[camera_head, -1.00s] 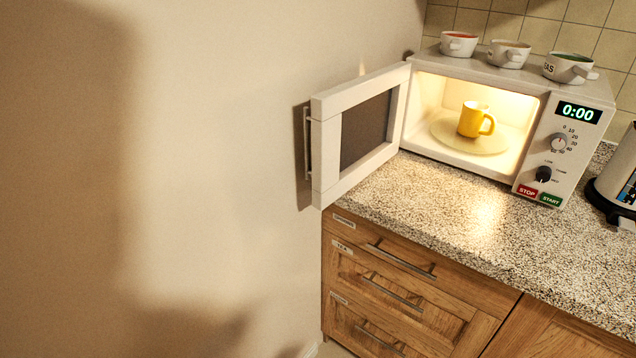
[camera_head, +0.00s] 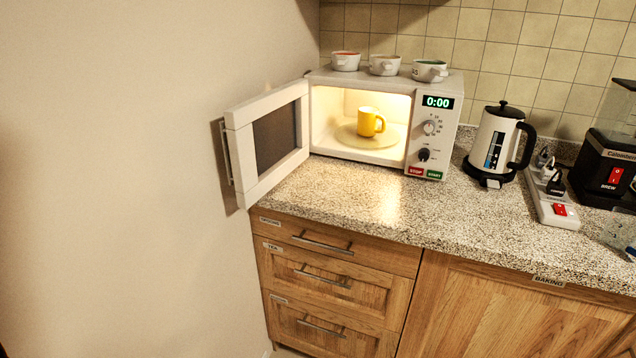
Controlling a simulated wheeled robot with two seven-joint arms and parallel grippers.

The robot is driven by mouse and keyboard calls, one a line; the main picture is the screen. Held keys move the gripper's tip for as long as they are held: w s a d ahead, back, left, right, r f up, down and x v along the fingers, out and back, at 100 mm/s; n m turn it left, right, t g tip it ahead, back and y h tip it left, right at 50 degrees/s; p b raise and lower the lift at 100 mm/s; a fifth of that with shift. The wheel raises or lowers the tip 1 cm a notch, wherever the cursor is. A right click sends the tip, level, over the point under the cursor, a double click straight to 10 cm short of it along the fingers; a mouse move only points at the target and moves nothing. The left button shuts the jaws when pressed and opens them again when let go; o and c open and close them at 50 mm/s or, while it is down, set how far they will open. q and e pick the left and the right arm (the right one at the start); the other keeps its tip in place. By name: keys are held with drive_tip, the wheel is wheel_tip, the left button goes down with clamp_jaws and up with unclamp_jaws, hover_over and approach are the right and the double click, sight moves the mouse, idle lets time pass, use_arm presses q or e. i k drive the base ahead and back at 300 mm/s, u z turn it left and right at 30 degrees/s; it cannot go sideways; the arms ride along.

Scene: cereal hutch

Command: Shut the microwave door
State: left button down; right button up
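The white microwave (camera_head: 436,139) stands on the speckled counter in the left corner, its inside lit and its display reading 0:00. Its door (camera_head: 243,164) hangs wide open to the left, hinged at the left side, with a dark window and a white frame. The door handle (camera_head: 226,153) is on the door's outer face, close to the wall. A yellow mug (camera_head: 369,122) sits on the turntable plate (camera_head: 350,139) inside. Neither of my grippers shows in the view.
Several items stand on the counter (camera_head: 440,222): a kettle (camera_head: 493,140), a power strip (camera_head: 551,208) and a coffee maker (camera_head: 602,167). Three bowls (camera_head: 384,65) sit on top of the microwave. The beige wall (camera_head: 130,170) is just left of the door. The counter before the microwave is clear.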

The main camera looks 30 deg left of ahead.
sight(268, 132)
drive_tip(key=z, duration=0.3)
drive_tip(key=i, duration=0.9)
drive_tip(key=u, duration=0.2)
